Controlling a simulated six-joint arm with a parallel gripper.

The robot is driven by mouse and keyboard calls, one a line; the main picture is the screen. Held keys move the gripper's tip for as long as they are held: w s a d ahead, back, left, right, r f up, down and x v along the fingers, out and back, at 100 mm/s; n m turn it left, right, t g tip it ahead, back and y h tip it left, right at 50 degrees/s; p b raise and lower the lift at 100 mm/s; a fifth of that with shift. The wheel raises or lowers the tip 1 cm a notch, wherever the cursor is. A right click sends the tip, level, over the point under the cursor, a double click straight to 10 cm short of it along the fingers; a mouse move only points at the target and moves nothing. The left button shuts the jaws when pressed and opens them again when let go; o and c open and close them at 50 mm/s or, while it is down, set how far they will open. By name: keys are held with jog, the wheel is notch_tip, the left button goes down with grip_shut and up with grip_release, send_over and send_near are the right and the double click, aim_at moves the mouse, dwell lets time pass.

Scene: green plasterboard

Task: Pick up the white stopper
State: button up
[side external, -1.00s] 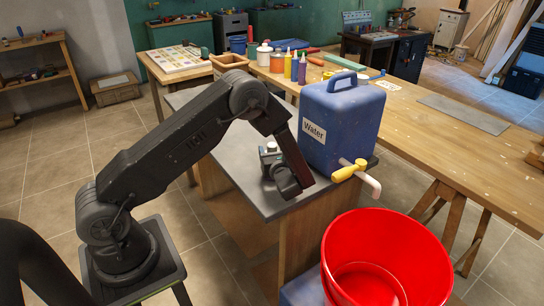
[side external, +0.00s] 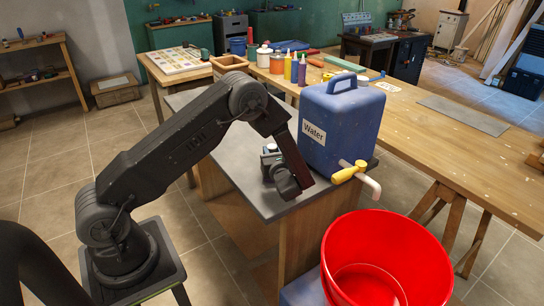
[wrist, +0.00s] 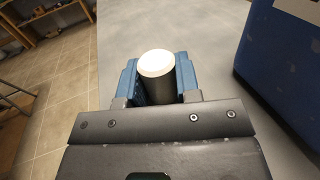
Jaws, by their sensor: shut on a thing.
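The white stopper (wrist: 156,63) shows in the wrist view as a pale round top on a darker, shaded cylinder body. It sits between the two blue fingers of my gripper (wrist: 157,85), which are shut on its sides. In the side external view my gripper (side external: 272,152) is low over the grey bench top, left of the blue water container. The stopper is mostly hidden there by the gripper and wrist. I cannot tell whether its underside touches the bench.
The blue water container (side external: 345,115) stands close right of my gripper, with a yellow-handled tap (side external: 347,173) over the bench edge. A red bucket (side external: 385,235) is below the tap. The grey bench top (side external: 225,140) is clear to the left. Several bottles stand on the wooden table (side external: 430,120) behind.

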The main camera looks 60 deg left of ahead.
aim_at(268, 146)
jog(key=shift+r, duration=0.6)
jog(key=r, duration=0.2)
jog(key=s+a+r, duration=0.1)
jog(key=shift+r, duration=0.35)
jog(key=s+a+r, duration=0.6)
jog(key=s, duration=0.2)
jog(key=shift+a, duration=0.25)
dwell(0.5)
